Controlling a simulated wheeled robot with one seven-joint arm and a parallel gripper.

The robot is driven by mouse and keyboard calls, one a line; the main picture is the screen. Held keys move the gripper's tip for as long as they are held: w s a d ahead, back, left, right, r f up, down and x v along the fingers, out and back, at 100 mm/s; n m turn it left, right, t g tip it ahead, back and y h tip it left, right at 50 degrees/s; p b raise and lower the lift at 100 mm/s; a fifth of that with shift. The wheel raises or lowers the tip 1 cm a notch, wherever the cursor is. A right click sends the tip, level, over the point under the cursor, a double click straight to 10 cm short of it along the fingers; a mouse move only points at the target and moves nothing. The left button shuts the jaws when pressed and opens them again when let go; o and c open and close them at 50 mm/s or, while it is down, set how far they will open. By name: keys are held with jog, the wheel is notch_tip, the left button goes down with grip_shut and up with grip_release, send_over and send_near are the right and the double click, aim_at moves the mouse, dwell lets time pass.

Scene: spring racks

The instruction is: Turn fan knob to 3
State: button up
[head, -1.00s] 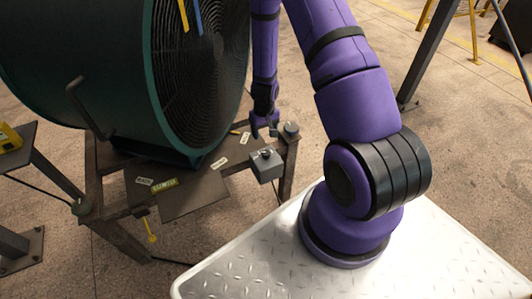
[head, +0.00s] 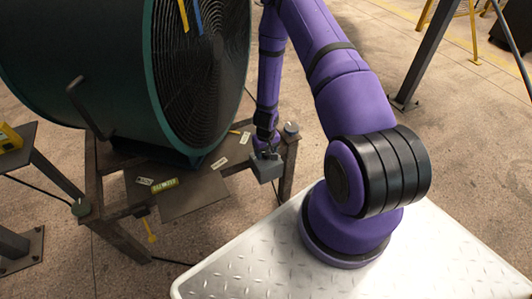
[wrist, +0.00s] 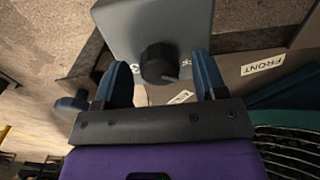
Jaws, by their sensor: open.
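The fan (head: 190,75) is a large dark green drum with a black grille, on a brown metal stand. A grey control box (head: 266,168) sits at the stand's right front corner. Its black knob (wrist: 160,64) shows in the wrist view, with partly covered white markings beside it. My gripper (wrist: 162,75) is open, with one blue finger to each side of the knob. I cannot tell whether either finger touches it. In the head view my gripper (head: 266,150) is right at the box and hides the knob. The knob's setting cannot be read.
A yellow level (head: 165,185) and small white labels lie on the stand's shelf (head: 195,198). A round grey item (head: 291,128) stands at the shelf's right corner, close to my gripper. A yellow tool (head: 150,230) hangs below the front edge.

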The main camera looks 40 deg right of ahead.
jog(key=shift+f, duration=0.4)
jog(key=c, duration=0.9)
